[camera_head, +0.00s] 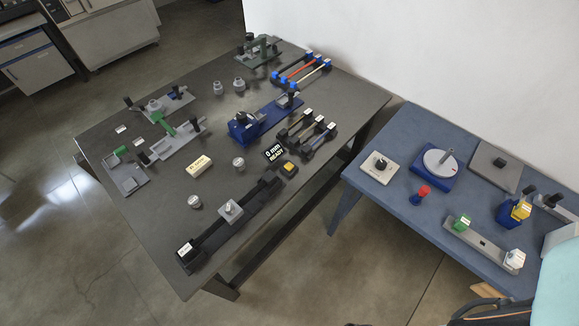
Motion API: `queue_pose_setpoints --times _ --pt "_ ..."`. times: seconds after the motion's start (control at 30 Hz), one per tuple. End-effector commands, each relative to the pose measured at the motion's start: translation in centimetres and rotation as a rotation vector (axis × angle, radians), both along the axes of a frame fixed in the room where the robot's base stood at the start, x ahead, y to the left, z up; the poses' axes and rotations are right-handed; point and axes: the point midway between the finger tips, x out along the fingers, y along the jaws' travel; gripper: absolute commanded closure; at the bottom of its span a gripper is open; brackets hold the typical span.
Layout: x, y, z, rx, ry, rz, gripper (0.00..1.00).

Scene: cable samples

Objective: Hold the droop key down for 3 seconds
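A small dark display (273,153) on the dark table reads "0 mm" with a smaller, hard-to-read line under it. Just right of it and nearer the camera is a small yellow key (290,168) on a dark base, which looks like the droop key. Its label is too small to read, and I cannot tell whether it is pressed. Nothing covers it.
A long black rail (235,222) with a grey block lies in front of the key. Several dark cable samples (307,133) lie behind it, and a blue fixture (262,121) stands behind the display. A blue table (400,200) with other devices stands to the right, across a gap.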

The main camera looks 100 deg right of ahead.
Motion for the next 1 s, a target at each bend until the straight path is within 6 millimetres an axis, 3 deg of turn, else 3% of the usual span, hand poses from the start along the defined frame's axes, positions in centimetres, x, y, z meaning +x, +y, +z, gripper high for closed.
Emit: queue_pose_setpoints --times 0.07,0.43,1.0 --pt "0.0 0.0 0.0 0.0 0.0 0.0 0.39" --pt "0.0 0.0 0.0 0.0 0.0 0.0 0.99" --pt "0.0 0.0 0.0 0.0 0.0 0.0 1.0"
